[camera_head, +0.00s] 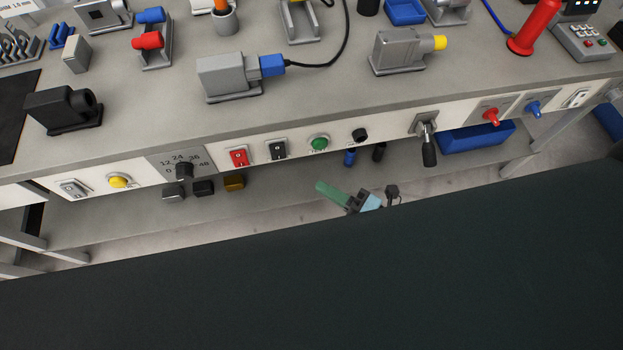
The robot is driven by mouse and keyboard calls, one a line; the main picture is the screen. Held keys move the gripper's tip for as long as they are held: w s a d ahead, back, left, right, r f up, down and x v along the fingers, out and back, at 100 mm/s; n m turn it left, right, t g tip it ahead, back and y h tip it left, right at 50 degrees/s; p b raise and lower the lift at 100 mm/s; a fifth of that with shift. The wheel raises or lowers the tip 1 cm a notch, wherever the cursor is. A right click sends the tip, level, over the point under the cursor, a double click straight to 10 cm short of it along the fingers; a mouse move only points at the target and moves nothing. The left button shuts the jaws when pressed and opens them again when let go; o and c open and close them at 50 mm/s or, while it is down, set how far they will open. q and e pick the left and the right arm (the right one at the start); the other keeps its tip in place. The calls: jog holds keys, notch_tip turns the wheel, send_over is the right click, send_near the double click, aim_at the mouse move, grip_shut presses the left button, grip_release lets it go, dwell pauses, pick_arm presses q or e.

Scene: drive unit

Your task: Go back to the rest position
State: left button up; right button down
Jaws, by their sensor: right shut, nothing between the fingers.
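My right gripper (328,191) shows small just past the dark edge at the bottom of the head view, below the bench front. Its greenish fingers point up and left, and they are shut with nothing visible between them. It is apart from the bench and its controls. Most of the arm behind it is hidden by the dark surface that fills the lower picture. My left gripper is not in view.
The grey workbench (330,95) crosses the view. Its front panel carries a red switch (239,157), a green button (318,143) and a black-handled lever (428,145) that sticks out. A blue bin (478,137) sits under the bench at right.

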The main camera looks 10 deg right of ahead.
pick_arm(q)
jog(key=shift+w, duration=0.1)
pick_arm(e)
jog(key=shift+s+d, duration=0.3)
jog(key=shift+d, duration=0.05)
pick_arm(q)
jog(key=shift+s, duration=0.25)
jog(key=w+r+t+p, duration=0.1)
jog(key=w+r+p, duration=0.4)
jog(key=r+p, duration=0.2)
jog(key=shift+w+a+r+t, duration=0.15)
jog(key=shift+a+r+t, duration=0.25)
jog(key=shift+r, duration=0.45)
pick_arm(e)
jog(key=s+d+f+m+g+h, duration=0.2)
jog(key=s+d+m+h, duration=0.3)
jog(key=s+m, duration=0.5)
jog(key=s+d+f+m+g+h, duration=0.2)
jog(key=s+d+m+h, duration=0.2)
jog(key=s+m, duration=0.6)
jog(key=m+h, duration=0.2)
jog(key=m, duration=0.3)
jog(key=shift+s+d+f+m, duration=0.15)
jog(key=shift+d+f+m, duration=0.15)
jog(key=shift+d, duration=0.05)
